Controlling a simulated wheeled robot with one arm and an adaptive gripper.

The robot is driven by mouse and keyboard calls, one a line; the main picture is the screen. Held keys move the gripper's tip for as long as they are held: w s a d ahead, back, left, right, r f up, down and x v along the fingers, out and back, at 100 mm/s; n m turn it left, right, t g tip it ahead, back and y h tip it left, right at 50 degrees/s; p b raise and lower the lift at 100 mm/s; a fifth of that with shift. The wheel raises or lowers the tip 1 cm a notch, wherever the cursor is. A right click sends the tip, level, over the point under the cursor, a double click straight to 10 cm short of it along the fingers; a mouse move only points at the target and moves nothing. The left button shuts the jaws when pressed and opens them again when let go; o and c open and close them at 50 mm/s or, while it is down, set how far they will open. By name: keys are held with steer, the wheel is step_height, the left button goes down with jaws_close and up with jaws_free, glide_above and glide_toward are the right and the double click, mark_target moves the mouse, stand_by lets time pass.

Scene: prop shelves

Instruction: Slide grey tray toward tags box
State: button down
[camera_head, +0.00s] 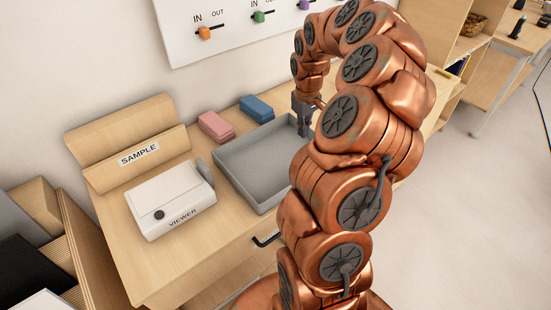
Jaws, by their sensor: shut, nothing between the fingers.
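The grey tray (258,160) is shallow and looks empty. It lies on the wooden tabletop, right of the white viewer box, and my arm hides its right end. My gripper (304,131) points down at the tray's far right corner, with its fingers together and nothing seen between them. I cannot tell whether it touches the tray wall. No box marked tags can be made out; the area behind my arm is hidden.
The white VIEWER box (170,199) stands close to the tray's left side. A wooden SAMPLE holder (138,154) is behind it. Pink blocks (216,126) and blue blocks (257,108) lie behind the tray. A white panel with IN/OUT sliders (225,28) is on the wall.

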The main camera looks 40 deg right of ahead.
mark_target(306, 141)
steer(key=shift+s+f+b, duration=0.1)
steer(key=shift+f+b, duration=1.6)
steer(key=shift+f, duration=1.05)
steer(key=shift+s+d, duration=0.15)
steer(key=shift+d, duration=0.45)
